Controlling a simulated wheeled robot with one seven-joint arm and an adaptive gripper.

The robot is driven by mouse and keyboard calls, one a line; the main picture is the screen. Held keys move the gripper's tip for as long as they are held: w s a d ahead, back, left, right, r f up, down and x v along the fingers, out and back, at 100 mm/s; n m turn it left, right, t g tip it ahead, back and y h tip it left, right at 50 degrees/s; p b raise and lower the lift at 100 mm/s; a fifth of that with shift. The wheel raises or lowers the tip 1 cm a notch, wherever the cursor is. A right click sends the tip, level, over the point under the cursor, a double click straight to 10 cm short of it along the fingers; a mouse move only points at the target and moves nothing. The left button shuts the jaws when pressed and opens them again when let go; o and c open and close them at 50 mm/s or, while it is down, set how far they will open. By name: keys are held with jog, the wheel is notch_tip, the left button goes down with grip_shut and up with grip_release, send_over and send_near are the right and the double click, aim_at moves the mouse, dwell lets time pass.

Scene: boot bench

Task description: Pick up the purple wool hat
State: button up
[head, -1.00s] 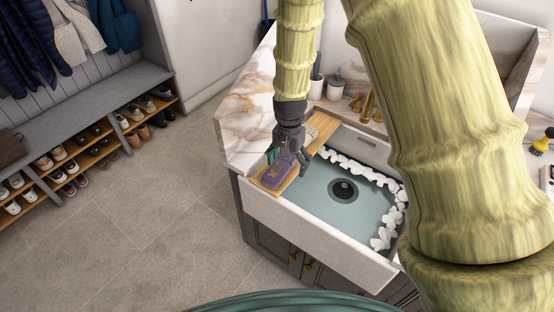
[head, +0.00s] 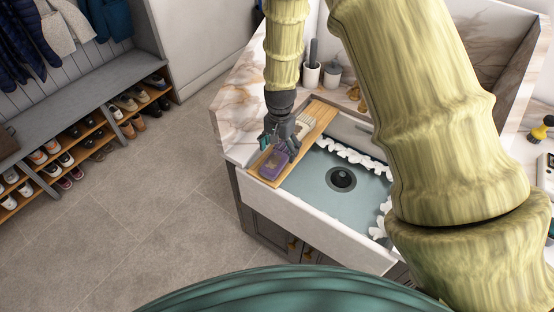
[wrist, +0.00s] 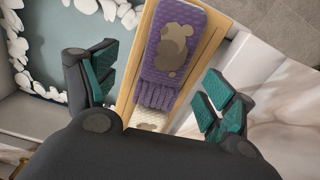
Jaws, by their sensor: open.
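The purple wool hat (head: 274,165) lies flat on a wooden board (head: 316,112) that spans the left side of the sink. In the wrist view the hat (wrist: 161,93) shows a ribbed cuff and a tan animal-shaped patch, and it lies between my spread fingers. I cannot tell the exact height between fingers and hat.
Marble counter (head: 238,108) lies left of the board. A cup (head: 311,74) and a jar (head: 333,74) stand behind. A shoe bench is far left.

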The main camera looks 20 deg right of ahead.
aim_at(277, 156)
jog(key=shift+w+a+f+p, duration=0.15)
jog(key=shift+f+p, duration=0.2)
jog(key=shift+f, duration=0.25)
jog(key=shift+w+a+f+p, duration=0.1)
jog(key=shift+f+p, duration=0.2)
jog(key=shift+f, duration=0.3)
jog(key=shift+f+p, duration=0.35)
jog(key=shift+f, duration=1.05)
jog(key=shift+c, duration=0.5)
jog(key=c, duration=1)
